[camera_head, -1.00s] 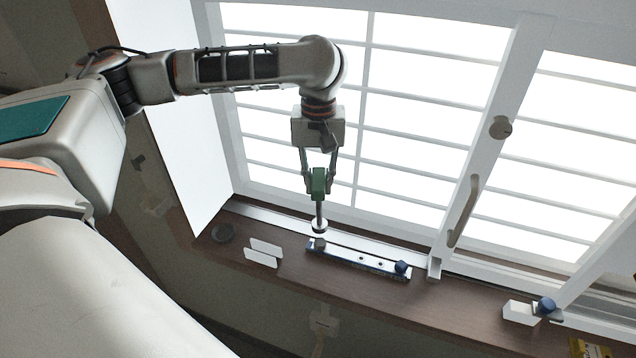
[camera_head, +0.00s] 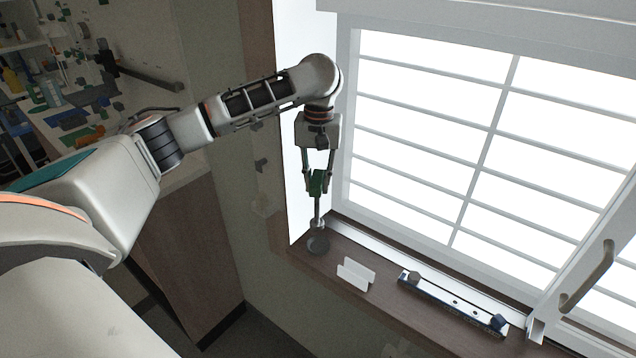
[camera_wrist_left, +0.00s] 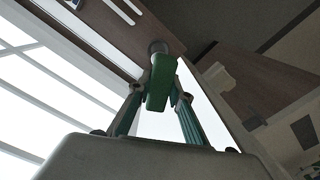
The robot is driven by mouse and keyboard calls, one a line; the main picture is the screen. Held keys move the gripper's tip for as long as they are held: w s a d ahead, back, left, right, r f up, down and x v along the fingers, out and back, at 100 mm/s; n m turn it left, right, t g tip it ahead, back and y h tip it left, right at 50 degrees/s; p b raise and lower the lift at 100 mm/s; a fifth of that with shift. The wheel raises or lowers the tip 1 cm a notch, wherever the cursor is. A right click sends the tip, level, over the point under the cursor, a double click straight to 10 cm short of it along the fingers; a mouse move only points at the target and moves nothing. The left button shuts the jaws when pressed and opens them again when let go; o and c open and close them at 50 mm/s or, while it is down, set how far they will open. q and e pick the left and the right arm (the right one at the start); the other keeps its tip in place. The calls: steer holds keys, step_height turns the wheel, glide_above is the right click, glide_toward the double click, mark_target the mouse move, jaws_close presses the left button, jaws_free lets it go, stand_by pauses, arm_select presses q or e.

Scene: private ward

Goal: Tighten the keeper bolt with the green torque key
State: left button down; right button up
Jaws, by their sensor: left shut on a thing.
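The green torque key (camera_head: 318,183) is gripped in my left gripper (camera_head: 318,176), with its shaft pointing down. In the left wrist view the green key body (camera_wrist_left: 161,84) sits between the fingers. Below the shaft is a dark round piece (camera_head: 317,244) at the left end of the sill; I cannot tell whether they touch. I cannot tell which is the keeper bolt. My right gripper is out of view.
The window frame (camera_head: 345,130) rises close behind the gripper. A cluttered worktop (camera_head: 70,115) is at the far left.

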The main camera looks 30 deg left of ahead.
arm_select(q)
steer(key=shift+d, duration=0.1)
steer(key=shift+f, duration=4)
steer(key=c, duration=1.7)
jaws_free()
step_height(320, 180, up, 16)
steer(key=shift+w+r, duration=0.1)
